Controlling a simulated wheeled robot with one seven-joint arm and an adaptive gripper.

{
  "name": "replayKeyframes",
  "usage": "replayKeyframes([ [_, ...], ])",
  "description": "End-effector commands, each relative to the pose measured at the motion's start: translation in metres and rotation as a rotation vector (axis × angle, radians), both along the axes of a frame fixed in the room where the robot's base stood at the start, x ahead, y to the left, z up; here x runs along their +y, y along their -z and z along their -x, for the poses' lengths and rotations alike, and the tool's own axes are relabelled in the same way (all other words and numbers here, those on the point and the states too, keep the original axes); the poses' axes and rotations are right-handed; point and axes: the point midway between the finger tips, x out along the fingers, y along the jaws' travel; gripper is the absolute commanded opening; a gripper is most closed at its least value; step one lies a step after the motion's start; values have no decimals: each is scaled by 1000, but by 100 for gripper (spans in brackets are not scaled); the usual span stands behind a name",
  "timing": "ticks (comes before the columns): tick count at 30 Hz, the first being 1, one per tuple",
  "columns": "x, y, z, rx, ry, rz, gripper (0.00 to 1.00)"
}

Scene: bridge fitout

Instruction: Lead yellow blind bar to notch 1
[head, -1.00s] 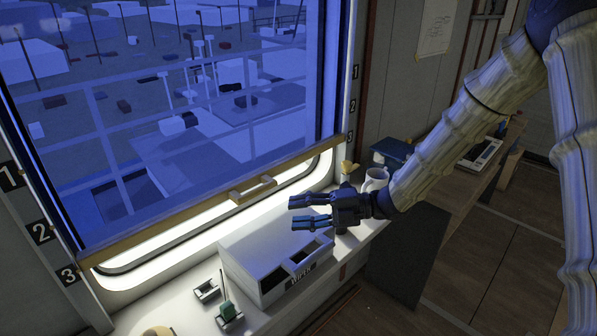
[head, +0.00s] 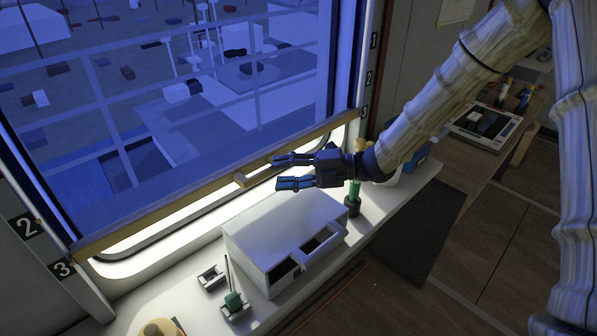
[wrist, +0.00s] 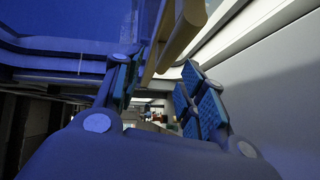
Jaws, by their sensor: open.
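The yellow blind bar (head: 165,206) runs along the lower edge of the blue, see-through blind (head: 200,120). Its ends are near the number 3 marks (head: 63,269) on both sides of the window frame. A short handle (head: 241,180) sticks out from the bar's middle; my gripper hides its right part. My gripper (head: 282,171) is open and empty, its fingers pointing left at the handle. In the wrist view, the bar (wrist: 154,50) and handle (wrist: 184,32) show at the top, around the gap between my fingers (wrist: 160,80). I cannot tell whether they touch.
A white box (head: 268,232) with open front bays stands on the sill below my gripper. A green-handled tool (head: 354,190) stands in a dark holder to its right. Small holders (head: 233,302) sit to its left. The number 1 mark (head: 374,40) is high on the right frame.

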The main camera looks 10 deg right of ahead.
Motion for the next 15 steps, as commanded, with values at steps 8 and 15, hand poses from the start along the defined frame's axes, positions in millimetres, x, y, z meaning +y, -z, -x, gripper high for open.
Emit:
replayKeyframes([
  [8, 30, 8, -6, 2, -2, 0, 41],
  [15, 46, 9, -9, 2, -3, 0, 41],
])
